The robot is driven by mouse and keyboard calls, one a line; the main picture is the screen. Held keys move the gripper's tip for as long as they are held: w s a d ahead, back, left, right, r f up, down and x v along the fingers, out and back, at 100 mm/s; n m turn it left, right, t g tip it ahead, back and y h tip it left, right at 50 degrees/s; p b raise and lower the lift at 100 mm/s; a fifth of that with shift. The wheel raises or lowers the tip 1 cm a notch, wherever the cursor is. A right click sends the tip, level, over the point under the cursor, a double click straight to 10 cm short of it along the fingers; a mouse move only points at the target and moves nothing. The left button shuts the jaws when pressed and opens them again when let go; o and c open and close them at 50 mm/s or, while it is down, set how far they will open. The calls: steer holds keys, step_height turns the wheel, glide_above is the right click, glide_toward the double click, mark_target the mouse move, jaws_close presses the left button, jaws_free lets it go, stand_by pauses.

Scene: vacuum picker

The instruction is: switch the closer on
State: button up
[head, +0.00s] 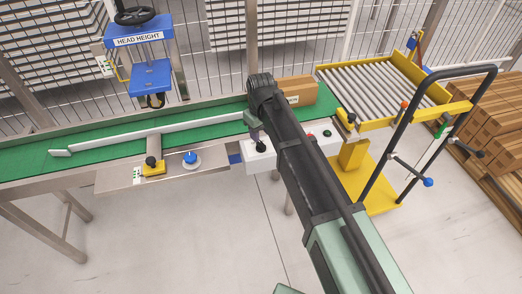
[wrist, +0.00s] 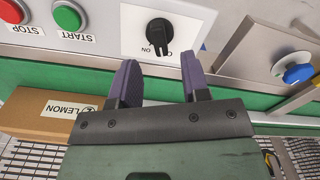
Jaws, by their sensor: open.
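A black rotary switch (wrist: 158,34) sits on a white panel (wrist: 195,22) in the wrist view. Its handle points down in the picture. An "ON" label stands left of the handle's tip, and another label right of it is partly hidden. Which one the handle marks I cannot tell. My gripper (wrist: 159,68) is open and empty, its two purple fingers apart on either side below the switch, not visibly touching it. In the head view my gripper (head: 255,134) is at the white control box (head: 260,162) on the conveyor's near side, and my arm hides part of that box.
A green START button (wrist: 68,17) and red STOP button (wrist: 12,11) are beside the switch. A carton labelled LEMON (wrist: 45,113) lies on the green belt (head: 100,142). A blue knob (head: 191,157) and yellow clamp (head: 153,168) are left. A roller cart (head: 385,85) stands right.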

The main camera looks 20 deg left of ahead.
mark_target(261, 143)
step_height(261, 143, down, 5)
steer(key=b, duration=0.3)
steer(key=shift+r, duration=0.15)
jaws_close()
steer(key=shift+m, duration=0.3)
steer(key=m, duration=0.8)
steer(key=shift+m, duration=0.4)
